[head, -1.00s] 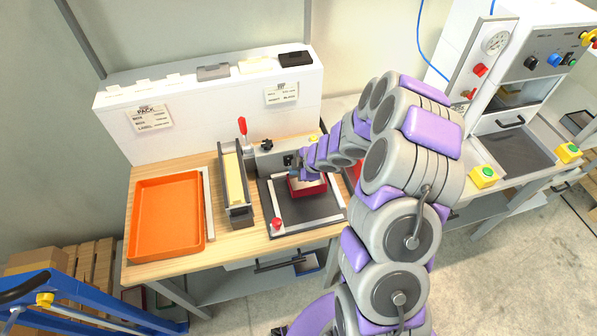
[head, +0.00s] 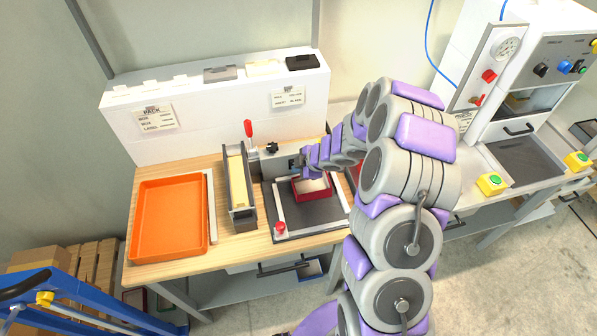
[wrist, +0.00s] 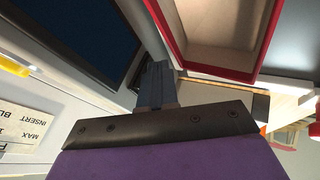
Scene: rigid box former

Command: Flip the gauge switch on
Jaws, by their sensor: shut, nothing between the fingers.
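A grey block (head: 277,166) stands at the back of the dark fixture plate (head: 300,218) on the wooden bench. It carries a black knob (head: 272,148) on top and a dark front area, perhaps the gauge switch, partly hidden by my gripper. I cannot tell the switch's position. My gripper (head: 299,165) is at the block's front face, above and behind an open red box (head: 312,190). In the wrist view its fingers (wrist: 155,85) are together and empty, beside a dark blue panel (wrist: 75,35), with the red box at upper right.
An orange tray (head: 172,218) and a narrow grey holder with yellowish stock (head: 238,185) stand left. A red-tipped lever (head: 248,130) rises behind. A white shelf (head: 215,105) backs the bench. A machine with a round gauge (head: 507,47) stands right.

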